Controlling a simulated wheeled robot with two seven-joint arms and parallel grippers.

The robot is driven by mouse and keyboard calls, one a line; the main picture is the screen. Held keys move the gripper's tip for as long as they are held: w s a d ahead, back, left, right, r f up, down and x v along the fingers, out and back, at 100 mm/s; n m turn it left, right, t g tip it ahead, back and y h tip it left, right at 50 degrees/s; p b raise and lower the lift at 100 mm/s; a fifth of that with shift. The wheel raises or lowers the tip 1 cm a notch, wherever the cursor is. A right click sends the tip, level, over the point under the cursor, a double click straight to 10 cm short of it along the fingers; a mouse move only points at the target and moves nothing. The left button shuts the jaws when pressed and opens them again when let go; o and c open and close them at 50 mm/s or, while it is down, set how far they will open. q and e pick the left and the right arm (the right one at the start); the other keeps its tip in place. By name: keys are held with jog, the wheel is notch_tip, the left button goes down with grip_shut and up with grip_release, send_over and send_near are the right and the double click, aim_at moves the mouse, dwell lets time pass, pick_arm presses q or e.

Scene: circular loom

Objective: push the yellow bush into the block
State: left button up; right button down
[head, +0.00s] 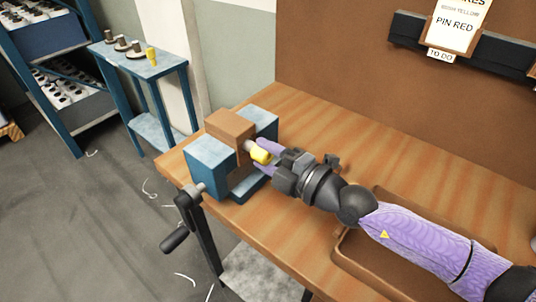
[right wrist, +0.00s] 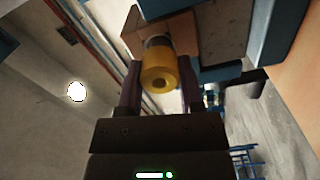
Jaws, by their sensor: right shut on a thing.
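The yellow bush (head: 260,155) sits between the fingers of my right gripper (head: 264,157), in front of the brown block's near face. The bush also shows in the right wrist view (right wrist: 158,74), end-on with a dark hole in its middle. A grey ring-like part (right wrist: 157,42) lies between the yellow part and the block (right wrist: 187,28). How far anything sits inside the block is hidden. The brown block (head: 229,124) is clamped upright between the jaws of a blue vise (head: 207,163). My left gripper is not in view.
The vise handle (head: 175,240) hangs off the bench's left edge. A brown tray (head: 350,250) lies under my right arm. A blue side table (head: 160,68) holds several grey parts and a yellow piece (head: 151,54). The bench behind the vise is clear.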

aim_at(270, 160)
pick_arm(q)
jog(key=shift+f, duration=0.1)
pick_arm(e)
jog(key=shift+w+a, duration=0.4)
jog(key=shift+a, duration=0.1)
jog(key=shift+c, duration=0.8)
grip_release()
jog(key=shift+a, duration=0.1)
jog(key=v, duration=0.2)
jog(key=b+v, duration=0.1)
jog(key=v, duration=0.3)
jog(key=shift+f+b, duration=0.3)
jog(key=shift+b, duration=0.1)
pick_arm(q)
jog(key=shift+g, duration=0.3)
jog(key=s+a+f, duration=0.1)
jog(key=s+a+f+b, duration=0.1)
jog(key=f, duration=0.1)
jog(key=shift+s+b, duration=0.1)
jog(key=shift+b, duration=0.2)
pick_arm(e)
jog(key=v, duration=0.4)
jog(key=shift+r, duration=0.3)
